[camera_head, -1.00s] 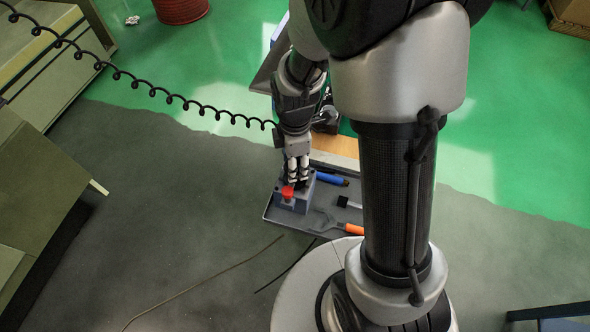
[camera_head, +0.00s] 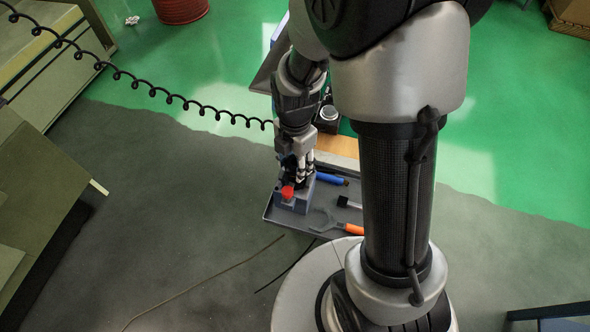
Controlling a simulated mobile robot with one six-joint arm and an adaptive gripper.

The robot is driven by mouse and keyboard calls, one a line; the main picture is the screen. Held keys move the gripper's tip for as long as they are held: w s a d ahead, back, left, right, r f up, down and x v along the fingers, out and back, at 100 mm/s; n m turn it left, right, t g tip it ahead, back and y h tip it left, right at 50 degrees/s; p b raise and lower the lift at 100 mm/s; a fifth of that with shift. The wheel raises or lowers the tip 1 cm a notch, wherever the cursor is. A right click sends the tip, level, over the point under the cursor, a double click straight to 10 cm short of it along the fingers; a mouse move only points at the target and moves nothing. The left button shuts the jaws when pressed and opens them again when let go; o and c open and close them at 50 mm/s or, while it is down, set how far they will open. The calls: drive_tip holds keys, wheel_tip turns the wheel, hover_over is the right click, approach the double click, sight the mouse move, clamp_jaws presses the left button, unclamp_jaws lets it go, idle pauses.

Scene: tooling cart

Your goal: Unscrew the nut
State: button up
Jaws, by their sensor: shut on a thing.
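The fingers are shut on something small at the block. From this view I cannot tell for certain whether it is the red nut, as the fingertips partly hide the contact.
On the tray (camera_head: 272,212), right of the block, lie a blue-handled tool (camera_head: 331,179), a black-headed tool (camera_head: 346,202) and an orange-handled tool (camera_head: 352,229). A coiled black cable (camera_head: 170,97) hangs left of my arm. Floor to the left is mostly free.

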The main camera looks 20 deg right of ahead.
drive_tip(key=n, duration=0.5)
drive_tip(key=shift+n, duration=0.3)
drive_tip(key=o, duration=1.5)
drive_tip(key=m, duration=0.5)
drive_tip(key=shift+m, duration=0.4)
drive_tip(key=m, duration=0.6)
drive_tip(key=shift+c, duration=0.2)
